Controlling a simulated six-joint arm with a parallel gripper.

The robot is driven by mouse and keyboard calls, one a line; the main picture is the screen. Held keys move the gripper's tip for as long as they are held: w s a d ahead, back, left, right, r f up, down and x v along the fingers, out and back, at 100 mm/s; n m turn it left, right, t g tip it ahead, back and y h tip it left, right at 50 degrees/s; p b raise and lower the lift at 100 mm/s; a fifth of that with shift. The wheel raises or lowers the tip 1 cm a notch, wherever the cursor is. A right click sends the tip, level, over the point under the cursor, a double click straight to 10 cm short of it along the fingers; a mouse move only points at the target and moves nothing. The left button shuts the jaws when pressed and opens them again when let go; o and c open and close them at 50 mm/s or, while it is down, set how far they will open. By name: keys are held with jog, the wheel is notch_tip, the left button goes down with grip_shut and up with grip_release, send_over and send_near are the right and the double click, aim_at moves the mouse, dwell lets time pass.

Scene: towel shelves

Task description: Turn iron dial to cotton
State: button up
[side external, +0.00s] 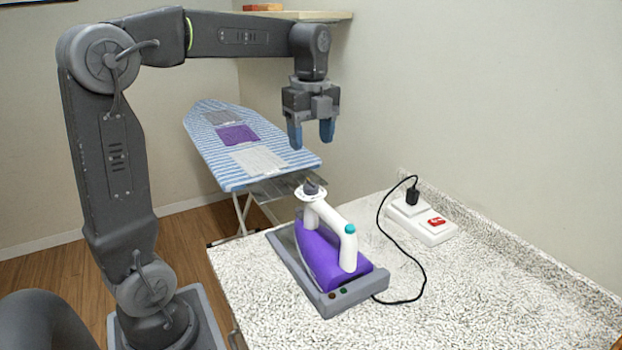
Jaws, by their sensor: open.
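The purple and white iron (322,250) sits on a grey rest (322,301) on the speckled counter.
A striped ironing board (205,133) with folded cloths stands behind. The counter's right front (500,300) is clear.

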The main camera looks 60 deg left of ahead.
aim_at(311, 181)
notch_tip(311, 181, down, 10)
jog(key=shift+r, duration=0.2)
jog(key=c, duration=1)
jog(key=shift+o, duration=0.2)
